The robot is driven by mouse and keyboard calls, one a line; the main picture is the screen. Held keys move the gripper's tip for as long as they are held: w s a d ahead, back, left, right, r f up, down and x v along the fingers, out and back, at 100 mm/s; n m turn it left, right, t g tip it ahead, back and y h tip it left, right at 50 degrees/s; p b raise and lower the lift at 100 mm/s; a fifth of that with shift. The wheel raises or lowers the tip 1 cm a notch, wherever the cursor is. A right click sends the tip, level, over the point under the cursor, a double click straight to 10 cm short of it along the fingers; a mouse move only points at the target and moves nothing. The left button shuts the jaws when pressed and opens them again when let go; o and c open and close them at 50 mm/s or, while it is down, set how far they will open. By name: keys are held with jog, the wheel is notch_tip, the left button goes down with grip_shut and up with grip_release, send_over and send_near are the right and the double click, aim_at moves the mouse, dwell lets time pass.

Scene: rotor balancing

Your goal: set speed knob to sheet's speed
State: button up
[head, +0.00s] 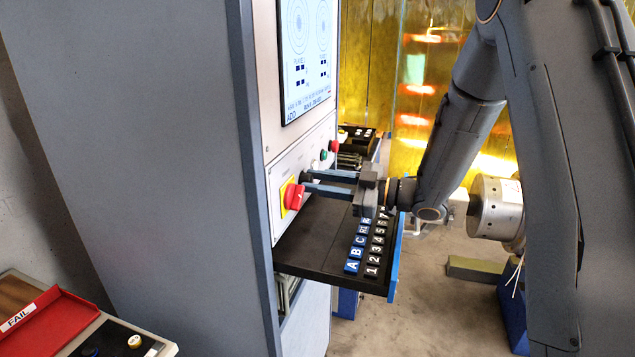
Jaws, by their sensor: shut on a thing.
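The speed knob (304,178) is a small dark knob on the cabinet's control panel, mostly hidden by my fingers. My gripper (309,182) reaches from the right with its two blue-grey fingers pointing at the panel and is shut on the knob. The knob's pointer and scale cannot be made out. The screen (306,50) above shows two round plots and lines of text too small to read, with "ADD" at the lower left. No speed sheet can be made out.
A red-and-yellow rotary switch (292,196) sits just left of my fingers. Green (323,155) and red (333,146) buttons are farther along the panel. A black keyboard shelf (318,235) juts out below my gripper. A red FAIL tray (45,320) stands at lower left.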

jog(key=o, duration=1)
jog(key=shift+o, duration=0.2)
notch_tip(320, 180, up, 10)
jog(key=b, duration=0.3)
